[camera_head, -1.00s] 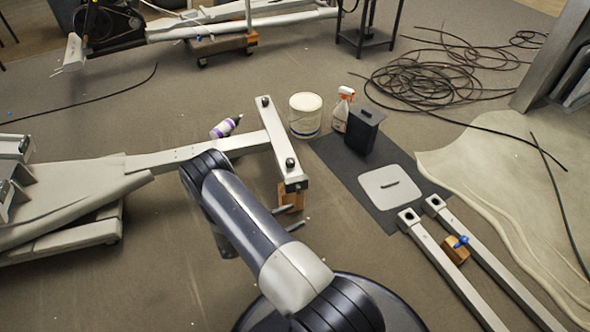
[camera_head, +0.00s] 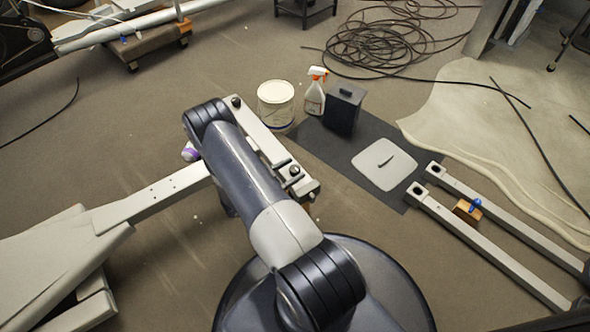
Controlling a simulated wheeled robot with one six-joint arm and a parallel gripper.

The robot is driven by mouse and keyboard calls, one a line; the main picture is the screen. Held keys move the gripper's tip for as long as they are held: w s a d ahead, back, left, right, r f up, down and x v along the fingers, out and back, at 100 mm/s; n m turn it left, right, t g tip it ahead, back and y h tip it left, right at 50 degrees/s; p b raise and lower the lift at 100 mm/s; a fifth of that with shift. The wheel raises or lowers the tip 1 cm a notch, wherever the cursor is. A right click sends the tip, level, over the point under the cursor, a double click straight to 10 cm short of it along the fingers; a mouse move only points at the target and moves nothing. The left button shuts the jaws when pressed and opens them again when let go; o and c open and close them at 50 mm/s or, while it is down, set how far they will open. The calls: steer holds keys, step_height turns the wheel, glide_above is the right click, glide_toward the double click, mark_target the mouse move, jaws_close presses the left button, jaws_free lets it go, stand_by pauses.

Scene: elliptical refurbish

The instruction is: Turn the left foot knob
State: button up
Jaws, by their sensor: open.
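The pale crossbar (camera_head: 262,140) of the elliptical's frame runs from upper left to lower right beside my arm. A dark knob (camera_head: 236,101) sits at its far end. Another dark knob (camera_head: 295,170) sits near its close end, with a small dark part at the very tip. I cannot tell which knob counts as the left one. My arm reaches up over the frame's beam (camera_head: 165,194), then bends down behind itself. It covers the joint of beam and crossbar. My gripper is hidden behind the arm.
A white bucket (camera_head: 276,103), a spray bottle (camera_head: 314,92) and a black box (camera_head: 345,110) stand beyond the crossbar. A dark mat (camera_head: 328,152) holds a pale plate (camera_head: 384,164). Two long rails (camera_head: 490,252) lie at the right. Coiled cable (camera_head: 395,45) lies behind.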

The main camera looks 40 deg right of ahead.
steer(key=shift+d, duration=0.85)
steer(key=shift+c, duration=0.2)
steer(key=c, duration=0.9)
